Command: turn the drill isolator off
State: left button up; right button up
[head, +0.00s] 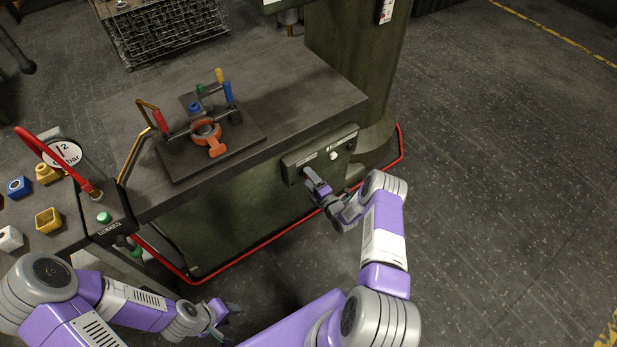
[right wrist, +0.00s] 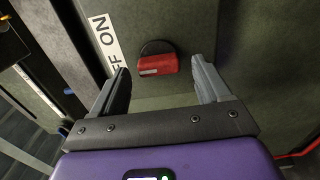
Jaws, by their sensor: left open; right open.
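The drill isolator's red handle (right wrist: 157,65) sits on a dark round base on the machine's front panel, seen in the right wrist view. A white label (right wrist: 106,38) with ON and OFF lettering is to its left. My right gripper (right wrist: 163,78) is open, with one finger on each side of the handle in the picture; I cannot tell whether either finger touches it. In the head view my right gripper (head: 314,178) is at the panel (head: 338,146) and hides the handle. My left gripper (head: 226,312) is open and empty, low beside the bench front.
A fixture (head: 207,135) with clamps stands on the machine table (head: 290,75). A red rail (head: 270,240) runs low around the machine. Floor at the right is clear.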

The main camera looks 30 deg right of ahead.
jog(key=s+p, duration=0.1)
jog(key=s, duration=0.5)
jog(key=shift+s+d, duration=0.2)
jog(key=shift+d, duration=0.05)
jog(key=s+a+m+g+y+p, duration=0.1)
jog(key=s+a+m+g+p, duration=0.15)
jog(key=a+m+g, duration=0.75)
jog(key=s+a+r+m+g+y, duration=0.1)
jog(key=s+a+r+m+g, duration=0.2)
jog(key=s+a+m, duration=0.3)
jog(key=s+a+r+m+g+y, duration=0.1)
jog(key=s+a+r+m+g, duration=0.2)
jog(key=s+a, duration=0.6)
jog(key=s+m+g, duration=0.1)
jog(key=s+m, duration=0.1)
jog(key=s, duration=0.3)
jog(key=shift+s+a+m+g, duration=0.15)
jog(key=shift+s+m+g, duration=0.15)
jog(key=shift+m, duration=0.1)
